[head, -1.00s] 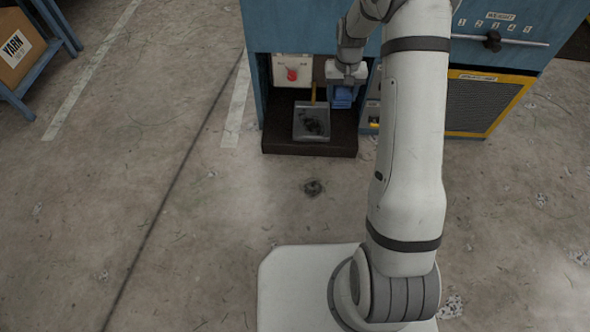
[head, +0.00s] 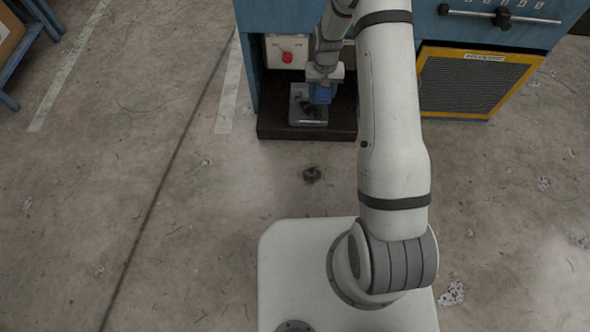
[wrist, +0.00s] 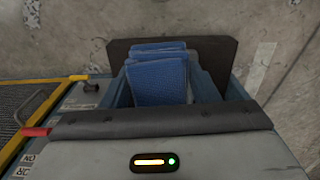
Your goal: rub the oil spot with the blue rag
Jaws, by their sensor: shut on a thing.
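The blue rag (head: 321,93) hangs from my gripper (head: 322,79), which is shut on it at the machine's low opening. The folded rag also fills the middle of the wrist view (wrist: 157,78); the fingertips are hard to make out there. A dark, roundish oil spot (head: 312,174) lies on the concrete floor in front of the machine, apart from the rag and nearer to my base.
A grey pan (head: 309,119) stands on a dark plinth (head: 285,131), partly behind the rag. A red knob (head: 287,57) is on a white box at the opening's left. A yellow-framed mesh panel (head: 475,80) is at right. The floor around the spot is clear.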

